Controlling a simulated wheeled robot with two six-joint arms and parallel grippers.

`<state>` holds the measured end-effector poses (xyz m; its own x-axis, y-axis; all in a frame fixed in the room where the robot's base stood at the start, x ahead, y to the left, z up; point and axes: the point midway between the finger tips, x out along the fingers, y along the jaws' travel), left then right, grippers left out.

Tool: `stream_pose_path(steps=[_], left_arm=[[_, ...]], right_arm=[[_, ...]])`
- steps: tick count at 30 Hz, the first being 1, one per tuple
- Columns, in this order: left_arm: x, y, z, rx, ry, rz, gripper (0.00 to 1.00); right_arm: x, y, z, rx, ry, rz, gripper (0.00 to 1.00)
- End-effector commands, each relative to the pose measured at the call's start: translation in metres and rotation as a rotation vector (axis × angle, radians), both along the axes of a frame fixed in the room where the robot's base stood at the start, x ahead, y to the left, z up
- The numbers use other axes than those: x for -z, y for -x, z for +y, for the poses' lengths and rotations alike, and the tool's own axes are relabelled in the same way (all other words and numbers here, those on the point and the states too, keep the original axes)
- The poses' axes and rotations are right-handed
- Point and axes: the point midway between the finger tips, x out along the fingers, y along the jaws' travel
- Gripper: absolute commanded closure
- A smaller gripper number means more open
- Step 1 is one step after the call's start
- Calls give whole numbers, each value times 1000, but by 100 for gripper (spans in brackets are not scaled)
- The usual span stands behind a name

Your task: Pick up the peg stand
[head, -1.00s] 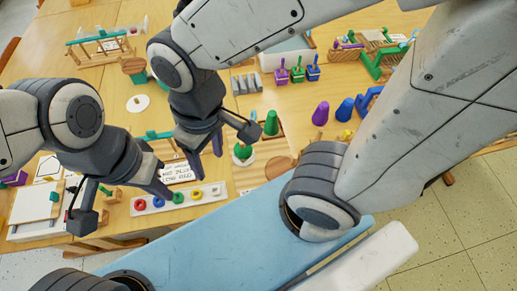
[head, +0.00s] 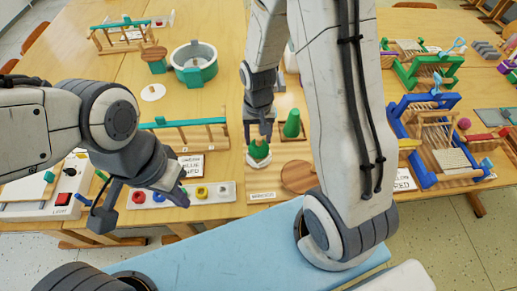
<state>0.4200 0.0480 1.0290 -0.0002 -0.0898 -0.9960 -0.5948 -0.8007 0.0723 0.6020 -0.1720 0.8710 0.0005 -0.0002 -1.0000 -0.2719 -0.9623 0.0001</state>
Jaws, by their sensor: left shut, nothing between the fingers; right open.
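I cannot tell for sure which thing is the peg stand. A small green cone on a pale base (head: 258,151) stands on a wooden board (head: 262,181), with a taller green cone (head: 291,124) behind it to the right. A white strip (head: 222,190) with several coloured rings lies to the left. My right gripper (head: 258,131) is open, pointing down just above the small green cone; whether the fingers touch it is unclear. My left gripper (head: 179,197) is shut and empty, close over the white strip and covering part of it.
A round wooden disc (head: 299,176) lies beside my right forearm. A white box with a red switch (head: 62,197) is at left. A green pot (head: 194,68) stands further back. A blue frame (head: 427,140) is at right.

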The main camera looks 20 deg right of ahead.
Motion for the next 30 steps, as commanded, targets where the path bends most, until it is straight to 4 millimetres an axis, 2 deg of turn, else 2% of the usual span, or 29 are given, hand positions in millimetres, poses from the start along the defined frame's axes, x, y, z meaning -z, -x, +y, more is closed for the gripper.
stream_pose_path(steps=[10, 20, 24, 25, 30], left_arm=[[-3, 0, 0, 0, 0, 0, 100], [-3, 0, 0, 0, 0, 0, 100], [-3, 0, 0, 0, 0, 0, 100], [-3, 0, 0, 0, 0, 0, 100], [-3, 0, 0, 0, 0, 0, 100]], right_arm=[[45, 2, -2, 0, 0, 4, 40], [51, 1, -2, 0, 0, 0, 40], [51, 1, -2, 0, 0, 0, 94], [51, 1, -2, 0, 0, 0, 100], [51, 1, -2, 0, 0, 0, 100]])
